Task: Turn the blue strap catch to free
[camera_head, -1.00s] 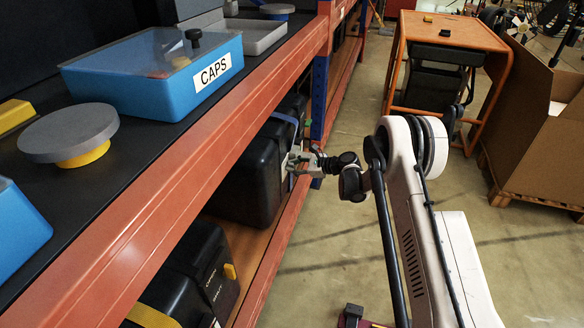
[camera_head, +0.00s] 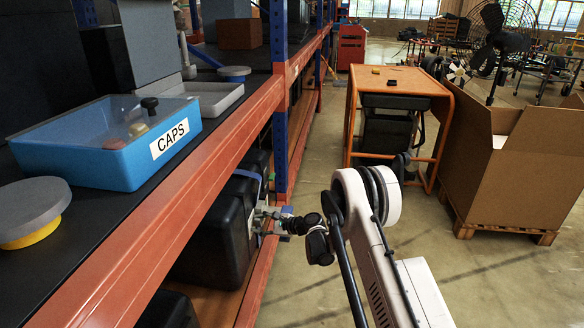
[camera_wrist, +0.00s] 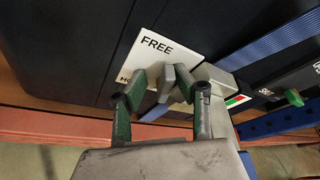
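A white plate (camera_wrist: 148,52) on a dark case (camera_head: 222,235) reads FREE at its top; a second word below is partly covered by a finger. A small grey catch lever (camera_wrist: 166,84) stands in front of the plate. A blue strap (camera_wrist: 265,45) runs along the case to the right, and it also shows in the head view (camera_head: 247,175). My gripper (camera_wrist: 162,82) has its two green-and-grey fingers on either side of the lever. They look apart, with a gap on the left of the lever; contact on the right is unclear. In the head view my gripper (camera_head: 262,218) is at the case front.
The orange shelf beam (camera_head: 190,180) runs just above the case, and a blue upright (camera_head: 280,150) stands close behind my gripper. A blue CAPS box (camera_head: 110,155) is on the upper shelf. An orange table (camera_head: 400,80) and a cardboard box (camera_head: 515,160) stand across open floor.

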